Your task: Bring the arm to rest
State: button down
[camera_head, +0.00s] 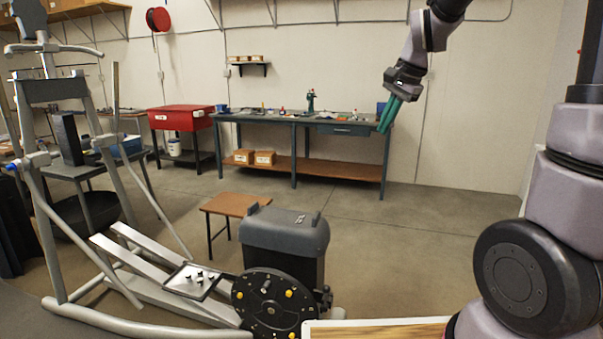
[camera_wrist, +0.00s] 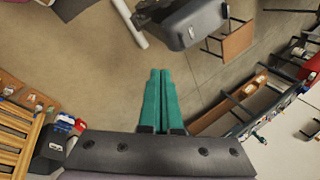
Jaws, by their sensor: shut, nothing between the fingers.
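My gripper (camera_head: 389,115) hangs from my raised arm at the upper right of the head view, high in the air with its fingers pointing down. Its green fingers are together and hold nothing. In the wrist view the closed green fingers (camera_wrist: 160,88) show at the middle, with bare floor beyond the tips. No object touches the gripper.
An elliptical machine (camera_head: 278,305) stands at the left and front. A small brown table (camera_head: 231,205) is behind it. A long workbench (camera_head: 270,120) runs along the back wall, with a red cabinet (camera_head: 181,118) to its left. Floor at the centre right is clear.

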jog(key=s+d+r+n+t, duration=0.1)
jog(key=s+d+r+n, duration=0.1)
jog(key=s, duration=0.8)
jog(key=s+d+r+n+t, duration=0.1)
jog(key=s+r+n+t, duration=0.1)
jog(key=s, duration=0.8)
jog(key=shift+s+d+r+n+h, duration=0.2)
jog(key=shift+d+r+n+h, duration=0.15)
jog(key=shift+r+n, duration=0.6)
